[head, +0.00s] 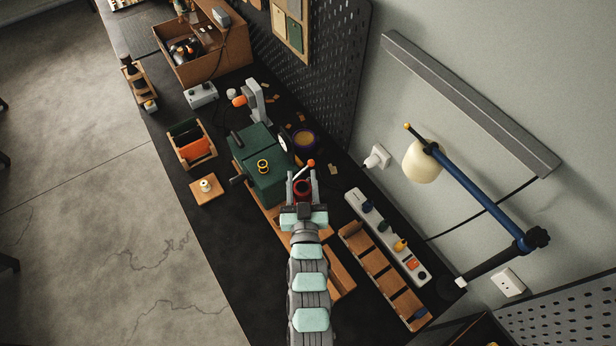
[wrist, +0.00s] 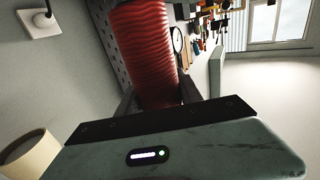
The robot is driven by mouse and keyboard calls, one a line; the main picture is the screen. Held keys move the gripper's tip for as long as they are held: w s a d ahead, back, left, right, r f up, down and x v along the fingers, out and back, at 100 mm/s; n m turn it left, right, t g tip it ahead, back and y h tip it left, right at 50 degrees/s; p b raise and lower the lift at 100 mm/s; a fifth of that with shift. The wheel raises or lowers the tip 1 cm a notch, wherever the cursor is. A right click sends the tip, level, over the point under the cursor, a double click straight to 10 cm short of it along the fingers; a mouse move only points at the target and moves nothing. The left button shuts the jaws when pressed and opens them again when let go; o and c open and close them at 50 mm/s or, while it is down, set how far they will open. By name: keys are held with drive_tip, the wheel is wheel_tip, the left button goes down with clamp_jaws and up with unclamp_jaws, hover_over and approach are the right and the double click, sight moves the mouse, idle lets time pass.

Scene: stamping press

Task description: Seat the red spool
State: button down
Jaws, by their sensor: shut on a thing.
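The red spool (head: 302,189) is between the fingers of my gripper (head: 302,183), which is shut on it. In the wrist view the red spool (wrist: 148,55) is large, ribbed or thread-wound, and runs out of the top of the picture; its far end is out of frame there. In the head view my gripper partly covers it. The green machine (head: 259,150) stands just left of and beyond my gripper, with a yellow and black round piece (head: 263,166) on its top. I cannot tell how high the red spool is above the bench.
A wooden pad (head: 212,197) with a white spool lies left of the machine. A power strip (head: 385,232) and a long wooden tray (head: 375,265) lie to the right. A lamp (head: 422,162) overhangs there. A dark round item (head: 305,141) sits behind the machine. Dark bench surface (head: 225,240) is clear at front left.

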drive_tip(key=shift+s+b, duration=0.25)
drive_tip(key=shift+b, duration=0.15)
drive_tip(key=shift+f+b, duration=1.25)
drive_tip(key=shift+f, duration=0.95)
drive_tip(key=shift+f+b, duration=0.2)
drive_tip(key=shift+b, duration=0.35)
drive_tip(key=shift+f+b, duration=3.15)
drive_tip(key=shift+f, duration=2.45)
drive_tip(key=c, duration=0.7)
unclamp_jaws()
